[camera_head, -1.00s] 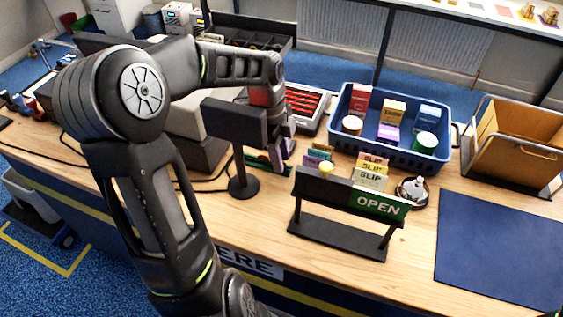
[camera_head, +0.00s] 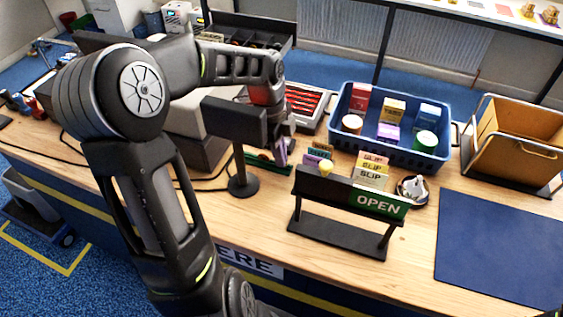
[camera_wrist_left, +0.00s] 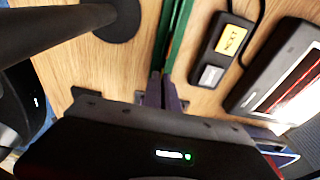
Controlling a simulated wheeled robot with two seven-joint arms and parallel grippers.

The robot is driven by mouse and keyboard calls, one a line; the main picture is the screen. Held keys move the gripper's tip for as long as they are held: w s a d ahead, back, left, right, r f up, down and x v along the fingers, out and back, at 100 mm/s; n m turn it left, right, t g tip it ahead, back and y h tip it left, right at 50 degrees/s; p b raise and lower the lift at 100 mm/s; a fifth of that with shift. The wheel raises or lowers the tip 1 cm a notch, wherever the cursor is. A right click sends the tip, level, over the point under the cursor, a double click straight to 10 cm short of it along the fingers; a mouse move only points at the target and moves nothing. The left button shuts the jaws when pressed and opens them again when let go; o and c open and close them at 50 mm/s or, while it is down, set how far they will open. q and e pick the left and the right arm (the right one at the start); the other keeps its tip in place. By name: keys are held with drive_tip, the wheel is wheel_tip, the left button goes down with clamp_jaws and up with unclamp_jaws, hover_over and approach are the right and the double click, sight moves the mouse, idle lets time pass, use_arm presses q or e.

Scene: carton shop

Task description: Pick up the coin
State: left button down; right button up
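I cannot make out the coin in either view. My left gripper (camera_head: 281,157) is low over the wooden counter, behind the black display stand (camera_head: 243,150) and beside a green-edged strip (camera_head: 262,162). In the left wrist view its two purple fingers (camera_wrist_left: 165,88) are close together at the end of the long green strip (camera_wrist_left: 176,40). Whether a thin coin is between them, or a narrow gap, I cannot tell. The fingertips are partly hidden by the strip and the gripper body. My right gripper is not in view.
An OPEN sign stand (camera_head: 345,215) is in front of slip cards (camera_head: 372,170). A blue crate (camera_head: 392,153) with boxes and tins stands behind. A dark blue mat (camera_head: 500,250) lies at right.

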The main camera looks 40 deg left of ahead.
use_arm(q)
drive_tip(key=shift+r, duration=0.1)
idle(0.5)
